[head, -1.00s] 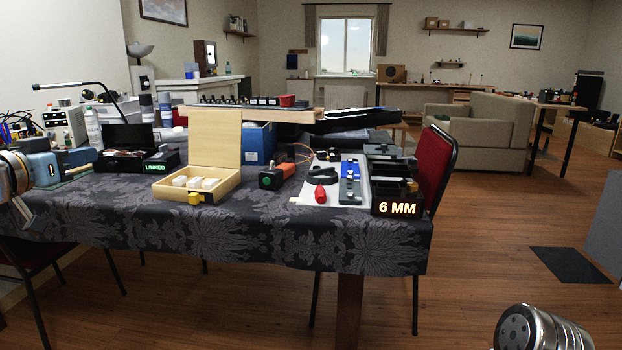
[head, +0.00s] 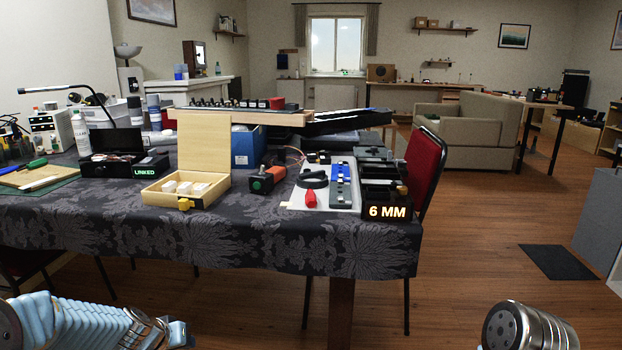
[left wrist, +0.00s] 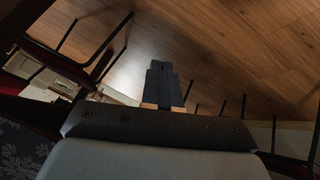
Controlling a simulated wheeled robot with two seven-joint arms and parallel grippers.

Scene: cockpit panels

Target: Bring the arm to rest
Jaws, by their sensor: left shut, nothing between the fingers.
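My left gripper (left wrist: 162,70) shows in the left wrist view with its two dark fingers together and nothing between them. Wooden floor and thin dark chair or table legs lie beyond it. In the head view my left arm (head: 85,325) is at the bottom left, low in front of the table; its fingers cannot be made out there. A metal part of my right arm (head: 530,328) shows at the bottom right; my right gripper is out of view.
The table (head: 230,235) with a dark patterned cloth holds an open wooden box (head: 190,188), a black unit reading "LINKED" (head: 125,165), and a "6 MM" holder (head: 387,208). A red chair (head: 425,165) stands at its right end.

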